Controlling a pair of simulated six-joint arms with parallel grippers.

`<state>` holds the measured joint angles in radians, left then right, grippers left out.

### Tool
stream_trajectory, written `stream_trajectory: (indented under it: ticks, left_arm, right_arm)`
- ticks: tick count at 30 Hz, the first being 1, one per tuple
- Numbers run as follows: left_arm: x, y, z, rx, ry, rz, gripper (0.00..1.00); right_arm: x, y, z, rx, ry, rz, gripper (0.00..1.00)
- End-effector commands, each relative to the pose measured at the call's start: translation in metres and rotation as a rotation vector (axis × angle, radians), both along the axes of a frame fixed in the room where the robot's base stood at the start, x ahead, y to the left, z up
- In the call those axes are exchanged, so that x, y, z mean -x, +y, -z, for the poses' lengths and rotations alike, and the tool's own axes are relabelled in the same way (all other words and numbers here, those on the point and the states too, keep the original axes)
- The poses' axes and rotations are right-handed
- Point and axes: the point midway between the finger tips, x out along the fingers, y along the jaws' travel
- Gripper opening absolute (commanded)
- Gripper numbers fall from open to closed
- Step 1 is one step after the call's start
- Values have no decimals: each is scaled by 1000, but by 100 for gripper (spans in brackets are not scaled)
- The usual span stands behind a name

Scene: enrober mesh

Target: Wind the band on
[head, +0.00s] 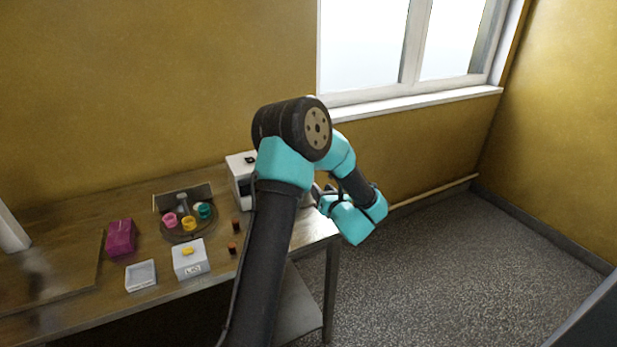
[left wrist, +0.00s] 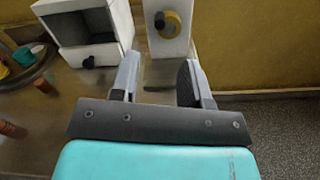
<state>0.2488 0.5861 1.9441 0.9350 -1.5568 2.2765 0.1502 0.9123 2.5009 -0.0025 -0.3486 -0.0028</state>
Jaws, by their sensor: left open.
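A white machine (head: 240,180) stands at the back right of the wooden table, partly hidden by my left arm. In the left wrist view it is a white box (left wrist: 118,20) with a dark open front and a black knob (left wrist: 88,62) below. In the head view the left gripper (head: 322,195) is by the table's right end. No band can be made out.
A round dark stand (head: 178,236) holds pink, yellow and teal cups. A magenta box (head: 120,238), a white tray (head: 141,275) and a white box with a yellow top (head: 190,262) stand nearby. Floor right of the table is clear.

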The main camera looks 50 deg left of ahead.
Motion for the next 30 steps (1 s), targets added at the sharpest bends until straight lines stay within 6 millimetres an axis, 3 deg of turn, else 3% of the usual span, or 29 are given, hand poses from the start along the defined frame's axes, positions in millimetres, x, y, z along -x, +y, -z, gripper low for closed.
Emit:
stream_trajectory:
  ticks: [15, 21, 30]
  left_arm:
    - [-23, 82, 0, -1, 0, -2, 42]
    - [-27, 96, 0, -1, 1, -1, 42]
    - [-28, 97, 0, -1, 1, 0, 41]
  right_arm:
    - [0, 0, 0, 0, 0, 0, 42]
    - [0, 0, 0, 0, 0, 0, 42]
    - [0, 0, 0, 0, 0, 0, 42]
